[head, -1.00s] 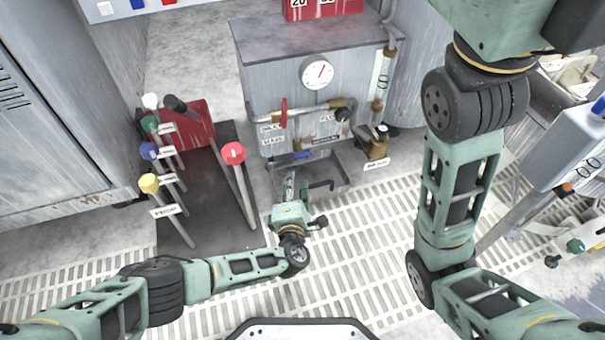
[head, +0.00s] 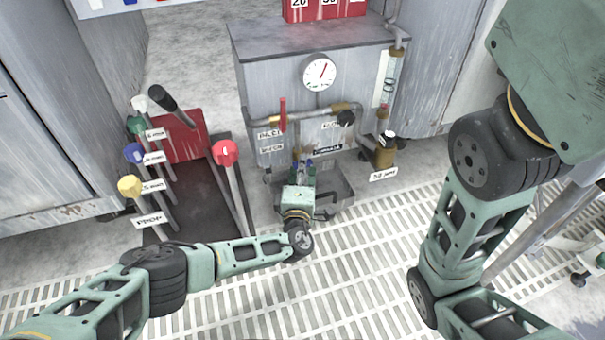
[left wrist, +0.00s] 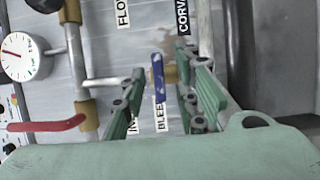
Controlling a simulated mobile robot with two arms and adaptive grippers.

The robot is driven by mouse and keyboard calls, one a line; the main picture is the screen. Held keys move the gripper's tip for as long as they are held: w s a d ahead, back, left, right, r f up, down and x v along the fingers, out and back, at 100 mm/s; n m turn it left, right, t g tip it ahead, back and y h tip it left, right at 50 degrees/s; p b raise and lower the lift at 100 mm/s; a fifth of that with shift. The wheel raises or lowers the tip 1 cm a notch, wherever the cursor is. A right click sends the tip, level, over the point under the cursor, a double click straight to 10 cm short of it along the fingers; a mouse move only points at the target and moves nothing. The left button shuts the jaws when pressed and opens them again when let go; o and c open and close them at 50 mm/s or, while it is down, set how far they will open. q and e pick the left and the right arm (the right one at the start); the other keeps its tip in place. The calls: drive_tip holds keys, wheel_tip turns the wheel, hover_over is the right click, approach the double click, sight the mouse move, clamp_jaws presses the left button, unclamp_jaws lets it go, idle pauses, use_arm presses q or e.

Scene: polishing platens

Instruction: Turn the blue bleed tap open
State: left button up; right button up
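The blue bleed tap (left wrist: 157,78) shows in the left wrist view as a narrow blue handle on a brass fitting, beside a label partly reading "BLEE". My left gripper (left wrist: 163,98) is open, with one green finger on each side of the handle. There seems to be a gap on both sides, though I cannot tell whether the fingertips reach past the handle. In the head view my left gripper (head: 302,170) is low at the front of the grey cabinet (head: 290,85) and mostly hides the tap. My right gripper is not in view.
A metal tray (head: 340,190) lies below. A red-knobbed lever (head: 225,152) and several coloured levers stand to the left. A brass cup (head: 385,152) is to the right.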

use_arm(q)
drive_tip(key=shift+w, duration=0.1)
clamp_jaws()
idle(0.3)
drive_tip(key=n+b, duration=0.1)
drive_tip(key=n, duration=0.1)
drive_tip(key=n+t+b, duration=0.1)
drive_tip(key=n+b, duration=0.1)
drive_tip(key=shift+f+t+y, duration=0.1)
drive_tip(key=shift+t+y, duration=0.2)
unclamp_jaws()
